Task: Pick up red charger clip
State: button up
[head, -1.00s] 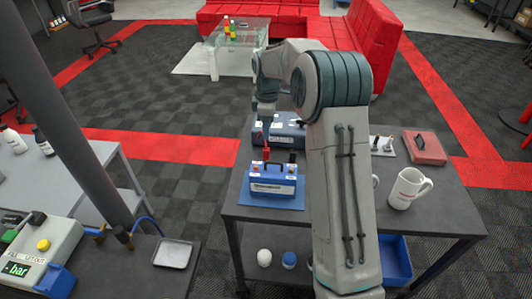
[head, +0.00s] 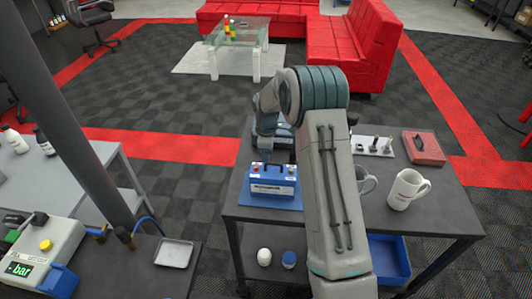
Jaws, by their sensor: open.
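A blue battery-like box (head: 272,187) with a pale label and a top handle stands on a blue mat (head: 285,204) on the dark table. A small reddish spot (head: 256,168) shows at the left of its top; I cannot tell whether it is a terminal or part of the red charger clip. The clip itself is not clearly visible. My gripper (head: 268,152) points down just behind and above the box; its fingers are small and partly lost against the dark background. It is open. A blue-grey unit (head: 286,131) behind is partly hidden by my arm.
On the table's right are a white mug (head: 407,189), a partly hidden second cup (head: 366,181), a pale holder with upright pieces (head: 373,149) and a red box (head: 423,148). A blue bin (head: 388,260) and small round items are below.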

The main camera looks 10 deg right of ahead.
grip_shut()
jog(key=shift+r, duration=0.15)
